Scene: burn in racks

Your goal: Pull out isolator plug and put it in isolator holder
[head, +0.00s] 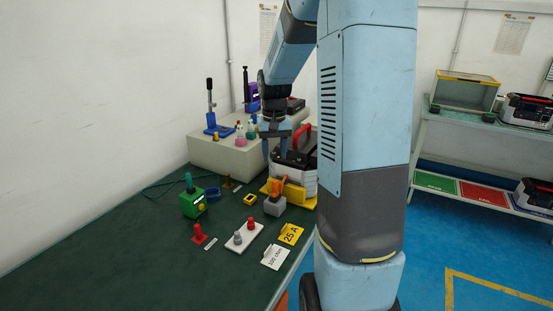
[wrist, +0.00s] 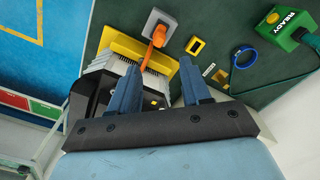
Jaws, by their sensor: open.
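An orange piece with a grip-like top (head: 279,186), which looks like the isolator plug, stands upright at a grey block (head: 273,207) on the green bench. In the wrist view the orange piece (wrist: 154,48) rises from the grey block (wrist: 161,22) towards my gripper. A small yellow square frame with a dark opening (head: 250,199), possibly the isolator holder, lies to its left; it also shows in the wrist view (wrist: 195,46).
A pale unit with a black top and red handle (head: 296,158) stands on a yellow base close behind the grey block. Bare bench (head: 135,250) is at front left.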

